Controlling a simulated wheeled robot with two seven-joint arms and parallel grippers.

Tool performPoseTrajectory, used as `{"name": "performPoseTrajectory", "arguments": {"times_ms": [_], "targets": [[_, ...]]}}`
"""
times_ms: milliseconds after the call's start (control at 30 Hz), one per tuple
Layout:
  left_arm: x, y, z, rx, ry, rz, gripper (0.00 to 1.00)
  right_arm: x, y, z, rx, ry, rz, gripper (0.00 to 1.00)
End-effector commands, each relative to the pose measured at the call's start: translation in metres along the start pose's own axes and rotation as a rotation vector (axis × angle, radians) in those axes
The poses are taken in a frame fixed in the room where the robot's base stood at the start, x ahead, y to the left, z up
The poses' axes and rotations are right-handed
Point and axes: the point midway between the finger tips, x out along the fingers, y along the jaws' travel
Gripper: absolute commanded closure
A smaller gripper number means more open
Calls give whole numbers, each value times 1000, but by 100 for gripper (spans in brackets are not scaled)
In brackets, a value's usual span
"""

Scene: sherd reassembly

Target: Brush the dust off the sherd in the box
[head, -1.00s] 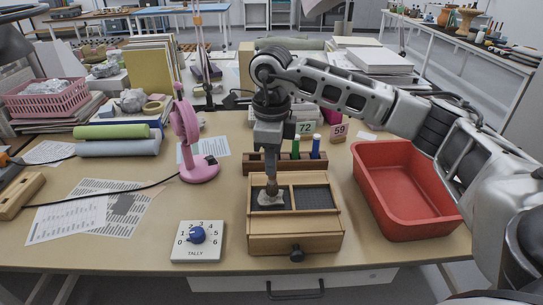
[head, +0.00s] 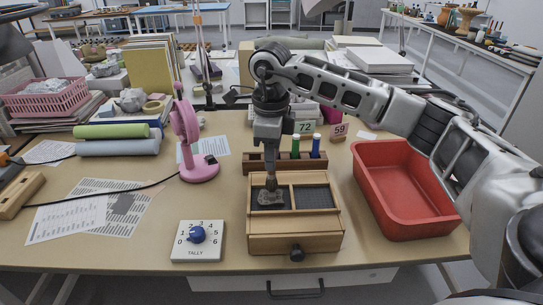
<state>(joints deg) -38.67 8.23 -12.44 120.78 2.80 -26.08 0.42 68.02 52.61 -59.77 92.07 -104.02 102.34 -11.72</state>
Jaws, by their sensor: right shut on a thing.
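The wooden box (head: 294,227) stands at the front middle of the table, with two dark-lined compartments on top. The grey sherd (head: 267,198) lies in its left compartment; the right compartment (head: 314,197) looks empty. My right gripper (head: 270,165) points down above the left compartment, shut on a brush. The brush (head: 271,183) is mostly hidden by the gripper; its brown bristles reach down to the sherd's upper edge. I cannot tell whether they touch it. My left gripper is not in view.
A red tray (head: 400,215) stands right of the box. A wooden rack (head: 290,164) with green and blue markers is just behind it. A pink fan (head: 196,155) and a white tally dial (head: 197,241) are to the left. Papers lie further left.

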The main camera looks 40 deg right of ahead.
Motion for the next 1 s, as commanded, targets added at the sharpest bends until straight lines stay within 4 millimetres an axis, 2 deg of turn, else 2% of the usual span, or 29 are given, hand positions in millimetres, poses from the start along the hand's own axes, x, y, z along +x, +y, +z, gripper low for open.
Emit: {"name": "performPoseTrajectory", "arguments": {"times_ms": [367,700,1000], "targets": [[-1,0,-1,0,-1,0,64,-1,17,-4,0,0,0,100],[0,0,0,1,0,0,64,1,0,0,0,0,0,100],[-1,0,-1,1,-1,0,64,-1,0,0,0,1,-1,100]]}}
